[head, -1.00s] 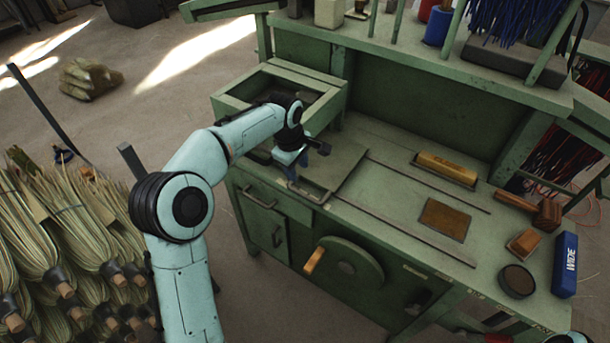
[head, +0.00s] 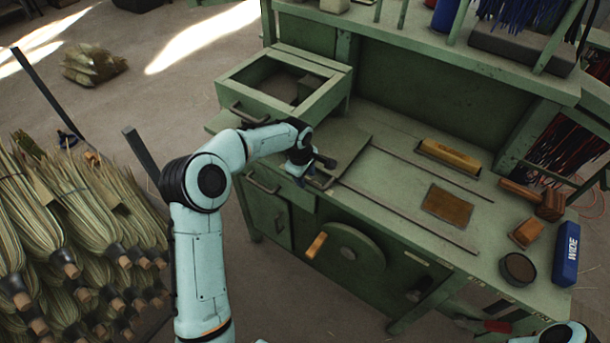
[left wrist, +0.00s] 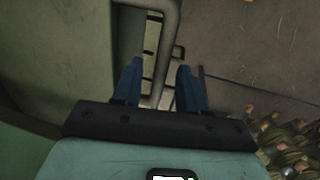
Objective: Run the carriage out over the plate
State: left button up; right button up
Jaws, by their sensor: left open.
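The carriage (head: 345,143) is a flat green slab at the left end of two thin rails on the bench. The plate (head: 447,205) is a small brown rectangle lying between the rails, to the right of and apart from the carriage. My left gripper (head: 308,181) is at the carriage's front left corner, beside its grey handle. In the left wrist view, my blue fingers (left wrist: 159,88) are open, with a grey bent bar (left wrist: 165,60) running between them. I cannot tell whether they touch it. My right gripper is not seen; part of that arm shows at bottom right.
An open green tray (head: 285,80) stands behind my left wrist. A yellow block (head: 449,155) lies behind the plate. A wooden mallet (head: 535,198), a round dark tin (head: 518,268) and a blue box (head: 567,254) are at the right end. The rails between carriage and plate look clear.

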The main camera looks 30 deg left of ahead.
pick_arm(q)
jog(key=shift+c, duration=0.2)
